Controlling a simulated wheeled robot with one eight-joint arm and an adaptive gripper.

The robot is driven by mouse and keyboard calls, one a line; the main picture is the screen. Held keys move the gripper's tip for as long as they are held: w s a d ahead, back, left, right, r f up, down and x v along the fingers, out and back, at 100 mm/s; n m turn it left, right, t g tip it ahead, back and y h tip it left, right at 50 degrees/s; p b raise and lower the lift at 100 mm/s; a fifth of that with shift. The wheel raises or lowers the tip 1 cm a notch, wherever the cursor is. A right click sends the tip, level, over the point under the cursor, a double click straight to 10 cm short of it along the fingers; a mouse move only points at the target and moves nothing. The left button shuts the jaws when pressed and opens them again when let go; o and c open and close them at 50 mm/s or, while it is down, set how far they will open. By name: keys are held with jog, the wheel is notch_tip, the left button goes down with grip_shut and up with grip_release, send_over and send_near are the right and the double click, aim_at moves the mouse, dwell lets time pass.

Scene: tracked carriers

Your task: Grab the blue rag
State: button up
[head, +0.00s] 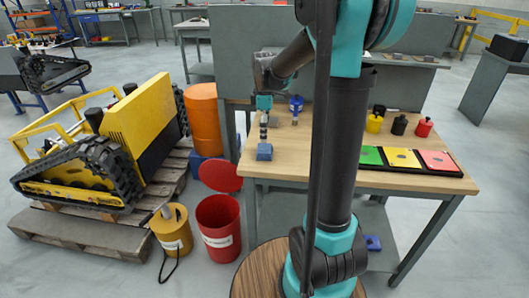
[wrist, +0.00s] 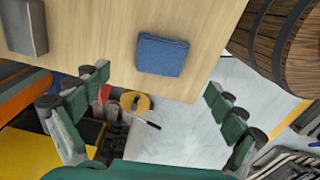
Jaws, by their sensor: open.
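The blue rag (head: 264,152) is a small folded cloth lying flat on the wooden table (head: 330,155), close to its front left edge. My gripper (head: 264,133) hangs above the table by the rag in the head view. In the wrist view the rag (wrist: 162,55) lies whole and uncovered near the table's edge. My gripper (wrist: 156,102) is open there, its green and grey fingers wide apart at left and right. Nothing is between the fingers, and the rag appears just beyond them, apart from both.
A blue tool (head: 296,104) stands behind the rag. Several small containers (head: 400,124) and a black tray with green, yellow and pink plates (head: 402,158) are at the table's right. A red bin (head: 218,226) and yellow bucket (head: 172,229) stand on the floor. A wooden barrel (wrist: 285,40) is at the wrist view's right.

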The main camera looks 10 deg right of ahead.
aim_at(265, 148)
jog(key=shift+f, duration=3.45)
jog(key=shift+s, duration=0.1)
jog(key=c, duration=1.2)
